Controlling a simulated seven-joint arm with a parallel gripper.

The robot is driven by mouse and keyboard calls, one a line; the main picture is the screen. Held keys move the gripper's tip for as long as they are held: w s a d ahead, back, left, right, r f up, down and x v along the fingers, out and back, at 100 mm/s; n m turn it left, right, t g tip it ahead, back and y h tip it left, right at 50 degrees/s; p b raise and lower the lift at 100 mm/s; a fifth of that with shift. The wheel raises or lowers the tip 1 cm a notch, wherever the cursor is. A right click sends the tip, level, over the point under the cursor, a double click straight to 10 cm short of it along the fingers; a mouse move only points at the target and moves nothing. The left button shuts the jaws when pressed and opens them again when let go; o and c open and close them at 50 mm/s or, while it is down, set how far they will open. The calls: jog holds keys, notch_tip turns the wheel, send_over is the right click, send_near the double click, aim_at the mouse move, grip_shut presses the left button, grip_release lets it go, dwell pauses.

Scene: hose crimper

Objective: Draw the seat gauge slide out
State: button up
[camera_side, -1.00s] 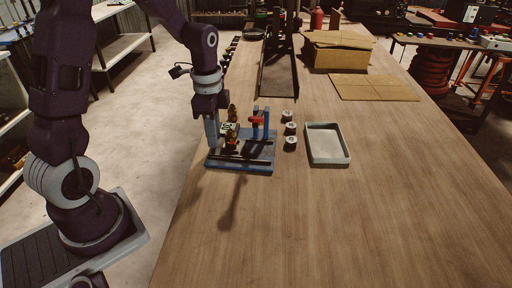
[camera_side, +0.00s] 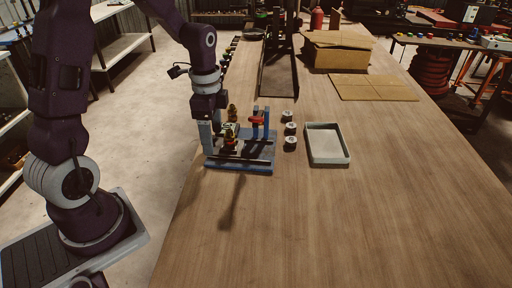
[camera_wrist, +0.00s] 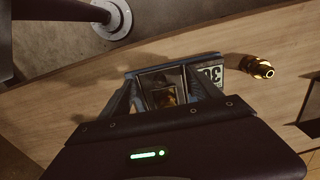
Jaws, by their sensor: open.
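A blue fixture (camera_side: 258,167) with dark rails stands on the wooden bench. It carries blue uprights (camera_side: 266,124), a red part (camera_side: 257,120) and a small dark and yellowish block (camera_side: 230,131). I cannot tell for sure which part is the seat gauge slide. My gripper (camera_side: 208,148) points down at the fixture's left end, its fingers beside the block. In the wrist view my gripper (camera_wrist: 172,68) is open, with a dark and brass-coloured part (camera_wrist: 164,97) showing between its fingers. A plate marked "30" (camera_wrist: 210,74) lies just right of the fingers. Contact cannot be made out.
A brass fitting (camera_wrist: 258,67) lies right of the gripper in the wrist view. A cardboard box (camera_side: 337,52) is behind. The bench front is clear.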

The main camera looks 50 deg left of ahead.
notch_tip(320, 180, up, 9)
dwell(0.9)
jog(key=s+d+r+n+t, duration=0.2)
jog(key=s+d+r+n, duration=0.1)
jog(key=s+d, duration=0.3)
jog(key=s+d+r+n+t, duration=0.3)
jog(key=s+d+n, duration=0.3)
jog(key=s, duration=0.5)
jog(key=shift+r+n+t, duration=0.3)
